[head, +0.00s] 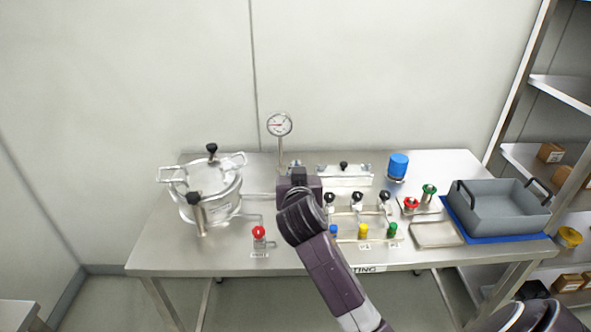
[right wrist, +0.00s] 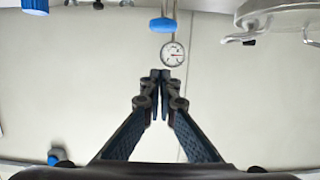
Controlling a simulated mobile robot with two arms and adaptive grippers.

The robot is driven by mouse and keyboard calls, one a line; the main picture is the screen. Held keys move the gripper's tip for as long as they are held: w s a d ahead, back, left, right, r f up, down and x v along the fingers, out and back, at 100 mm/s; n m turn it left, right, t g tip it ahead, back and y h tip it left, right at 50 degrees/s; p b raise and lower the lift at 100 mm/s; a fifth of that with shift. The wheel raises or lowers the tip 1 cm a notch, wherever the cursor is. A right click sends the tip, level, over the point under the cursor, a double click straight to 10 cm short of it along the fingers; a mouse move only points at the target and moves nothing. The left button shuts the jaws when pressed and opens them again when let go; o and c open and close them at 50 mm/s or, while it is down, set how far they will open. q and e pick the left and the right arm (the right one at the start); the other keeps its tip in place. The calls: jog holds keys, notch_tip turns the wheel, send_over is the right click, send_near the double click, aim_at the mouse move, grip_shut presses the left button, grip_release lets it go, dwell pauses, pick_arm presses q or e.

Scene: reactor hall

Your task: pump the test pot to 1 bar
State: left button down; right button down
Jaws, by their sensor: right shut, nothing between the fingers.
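The test pot (head: 212,190), a silver lidded vessel with side handles, stands at the table's left; its lid edge shows in the right wrist view (right wrist: 285,10). A metal cylinder with a black knob (head: 199,216), perhaps the pump, stands at its front. The round pressure gauge (head: 279,124) rises on a thin stem behind; it also shows in the right wrist view (right wrist: 172,54), its reading too small to tell. A red-handled valve (head: 259,232) sits on piping right of the pot. My right gripper (right wrist: 160,74) is shut and empty; the arm hides its fingertips in the head view. My left gripper is out of view.
Right of my arm stand several black-knobbed valves (head: 357,198) and coloured fittings (head: 363,231). A blue container (head: 398,166), red and green valves, a flat tray (head: 436,234) and a grey bin (head: 500,210) on a blue mat fill the right. Shelving (head: 562,92) stands beyond.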

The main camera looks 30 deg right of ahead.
jog(key=w+d+f+p, duration=0.2)
jog(key=w+d+f, duration=0.1)
jog(key=w+f, duration=0.2)
jog(key=shift+f+p, duration=0.3)
jog(key=shift+p, duration=0.05)
jog(key=shift+w, duration=0.15)
notch_tip(320, 180, down, 4)
jog(key=b, duration=0.3)
jog(key=shift+f+b, duration=0.2)
jog(key=shift+b, duration=0.2)
